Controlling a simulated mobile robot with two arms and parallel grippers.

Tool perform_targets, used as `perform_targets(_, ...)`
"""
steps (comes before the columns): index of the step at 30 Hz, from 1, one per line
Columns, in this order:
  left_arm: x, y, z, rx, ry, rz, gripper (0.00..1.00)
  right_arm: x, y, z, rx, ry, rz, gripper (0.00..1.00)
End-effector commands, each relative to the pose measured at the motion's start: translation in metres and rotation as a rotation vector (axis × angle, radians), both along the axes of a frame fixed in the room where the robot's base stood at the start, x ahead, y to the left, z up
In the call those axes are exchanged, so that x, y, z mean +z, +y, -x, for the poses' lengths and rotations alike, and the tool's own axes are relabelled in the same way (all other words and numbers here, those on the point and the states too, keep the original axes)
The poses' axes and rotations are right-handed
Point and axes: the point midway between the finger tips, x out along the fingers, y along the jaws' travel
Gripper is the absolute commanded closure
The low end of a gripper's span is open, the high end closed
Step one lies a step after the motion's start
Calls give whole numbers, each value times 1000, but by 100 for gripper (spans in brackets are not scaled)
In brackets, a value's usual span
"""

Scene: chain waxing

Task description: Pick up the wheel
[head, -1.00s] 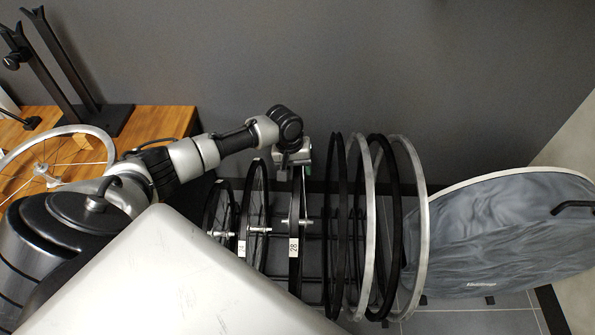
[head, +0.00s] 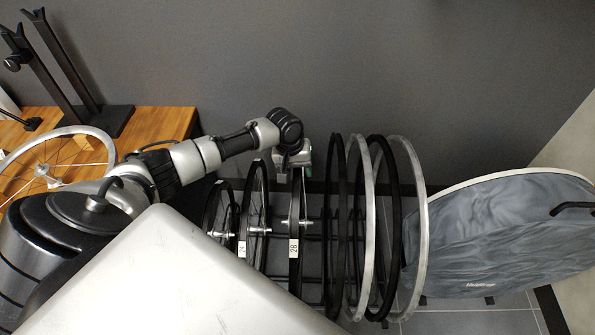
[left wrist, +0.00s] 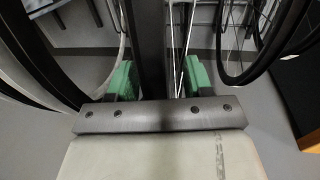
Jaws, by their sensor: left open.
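A black wheel (head: 294,240) with a white tag marked 28 stands upright in a floor row of wheels. My left gripper (head: 293,168) is at the top of this wheel, pointing down, with its jaws open. In the left wrist view, its green finger pads (left wrist: 160,80) stand on either side of a dark tyre (left wrist: 152,45), with a gap visible on the right side. The gripper body hides the wheel's top in the head view. My right gripper is not seen.
Smaller wheels (head: 257,215) stand close to the left, and several taller rims (head: 337,235) to the right. A grey covered disc (head: 490,240) is farther right. A wooden bench (head: 165,122) holds another wheel (head: 45,170) and a black stand (head: 108,120). A grey wall rises behind.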

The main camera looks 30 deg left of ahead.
Motion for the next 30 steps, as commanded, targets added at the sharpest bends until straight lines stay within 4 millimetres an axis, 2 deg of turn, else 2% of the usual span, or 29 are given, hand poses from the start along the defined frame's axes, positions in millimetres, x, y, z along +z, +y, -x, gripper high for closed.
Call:
perform_targets(9, 0, 0, 0, 0, 0, 0, 49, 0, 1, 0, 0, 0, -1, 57)
perform_targets(11, 0, 0, 0, 0, 0, 0, 57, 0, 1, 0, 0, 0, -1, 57)
perform_targets(18, 0, 0, 0, 0, 0, 0, 94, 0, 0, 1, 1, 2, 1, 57)
perform_targets(20, 0, 0, 0, 0, 0, 0, 100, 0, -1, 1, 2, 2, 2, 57)
perform_targets(30, 0, 0, 0, 0, 0, 0, 100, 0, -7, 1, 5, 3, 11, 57)
